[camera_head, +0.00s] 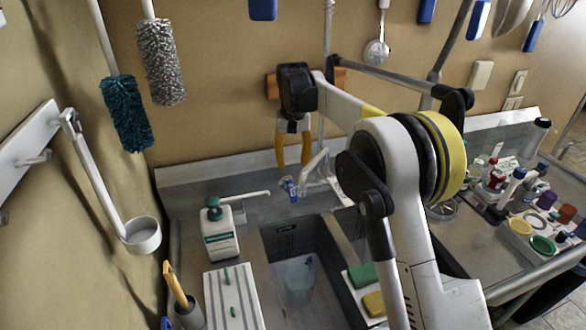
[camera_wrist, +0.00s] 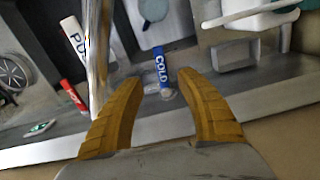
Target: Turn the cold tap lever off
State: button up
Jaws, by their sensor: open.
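The blue cold tap lever, marked COLD, shows in the wrist view (camera_wrist: 161,70) and as a small blue piece above the sink in the head view (camera_head: 291,190). My gripper (camera_head: 293,160) is open, with its two yellow fingers pointing down just above the tap. In the wrist view, the lever lies between and slightly beyond the fingertips (camera_wrist: 160,82), apart from both fingers. A red lever (camera_wrist: 73,95) is to the left, beyond a shiny metal pipe (camera_wrist: 97,50). My arm hides part of the tap in the head view.
A sink basin (camera_head: 283,240) with a clear container (camera_head: 299,281) lies below the tap. A white soap bottle (camera_head: 220,240) stands left of it. Green (camera_head: 362,274) and yellow (camera_head: 374,304) sponges lie on the right. The wall is close behind my gripper.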

aim_at(291, 188)
jog(key=shift+a, duration=0.1)
jog(key=c, duration=0.6)
jog(key=shift+a+n, duration=0.3)
jog(key=shift+n, duration=0.3)
grip_shut()
jog(key=a+f+n+h+p, duration=0.35)
jog(key=a+n, duration=0.55)
jog(key=n, duration=0.8)
jog(key=d+f+b, duration=0.1)
jog(key=d+f, duration=0.5)
jog(key=f, duration=0.3)
jog(key=shift+y, duration=0.35)
jog(key=shift+w, duration=0.1)
